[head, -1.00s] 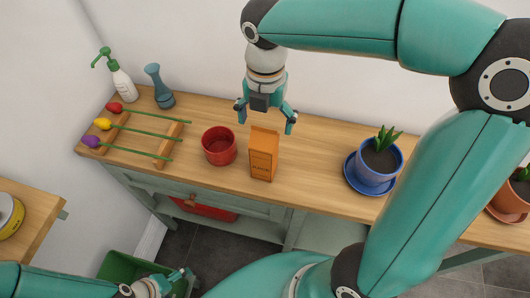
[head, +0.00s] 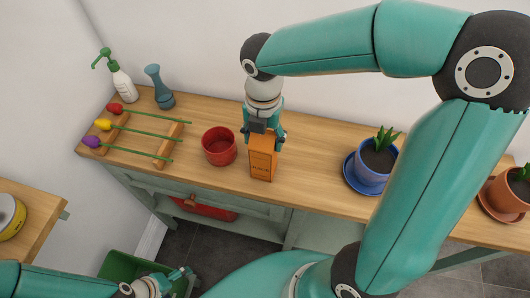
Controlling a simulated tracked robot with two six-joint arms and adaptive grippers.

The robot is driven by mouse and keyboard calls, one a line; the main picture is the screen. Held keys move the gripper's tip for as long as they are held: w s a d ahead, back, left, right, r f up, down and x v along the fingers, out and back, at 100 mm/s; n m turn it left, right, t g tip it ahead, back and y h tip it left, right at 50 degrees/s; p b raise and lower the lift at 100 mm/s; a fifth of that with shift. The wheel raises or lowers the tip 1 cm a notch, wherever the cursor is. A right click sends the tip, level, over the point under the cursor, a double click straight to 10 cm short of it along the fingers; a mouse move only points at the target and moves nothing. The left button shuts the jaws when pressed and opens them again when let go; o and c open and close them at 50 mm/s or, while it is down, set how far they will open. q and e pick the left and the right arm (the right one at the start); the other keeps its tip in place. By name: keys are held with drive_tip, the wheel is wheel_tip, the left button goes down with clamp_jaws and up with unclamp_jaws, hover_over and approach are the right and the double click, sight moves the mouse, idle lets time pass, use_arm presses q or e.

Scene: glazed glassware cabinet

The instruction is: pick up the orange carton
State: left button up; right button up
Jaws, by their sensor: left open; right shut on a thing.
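The orange carton (head: 262,164) stands upright on the wooden counter, right of a red pot. My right gripper (head: 263,141) comes down from above and is shut on the carton's upper part, with its fingers at either side. The carton's base appears to be on the counter top. My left gripper (head: 180,276) is at the lower left, low in front of the counter and far from the carton. It is open and small in view.
The red pot (head: 219,146) stands close left of the carton. A blue potted plant (head: 373,163) is to the right. A rack with coloured-tipped green sticks (head: 145,135), a blue vase (head: 159,88) and a pump bottle (head: 121,84) are at the left. A green bin (head: 127,268) is below.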

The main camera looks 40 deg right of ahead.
clamp_jaws()
drive_tip(key=shift+r, duration=0.15)
